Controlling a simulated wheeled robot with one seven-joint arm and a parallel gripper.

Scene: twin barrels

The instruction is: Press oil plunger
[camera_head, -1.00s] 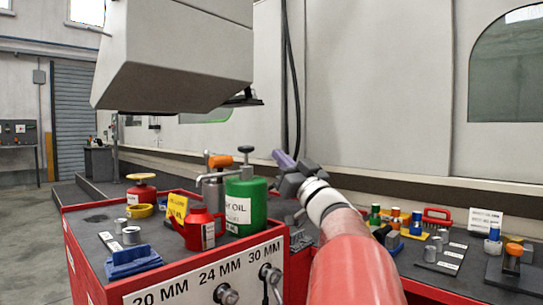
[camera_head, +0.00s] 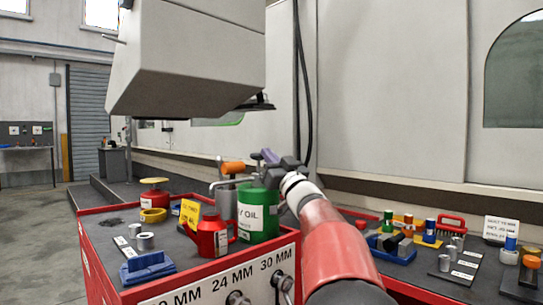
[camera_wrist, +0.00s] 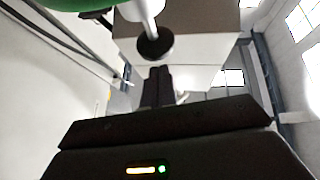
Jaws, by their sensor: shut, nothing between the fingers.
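The green oil can (camera_head: 258,213) stands on the red cart's top in the head view, and part of its green body (camera_wrist: 58,4) shows at the top of the wrist view. Its plunger has a pale rod and a round black knob (camera_wrist: 155,46). My gripper (camera_head: 268,157) is at the can's upper right in the head view and largely covers the plunger there. In the wrist view my gripper's dark fingers (camera_wrist: 158,73) are together and empty, their tips close to the knob. I cannot tell whether they touch it.
A blue holder (camera_head: 147,268) lies at the front. A large grey machine housing (camera_head: 190,60) hangs above.

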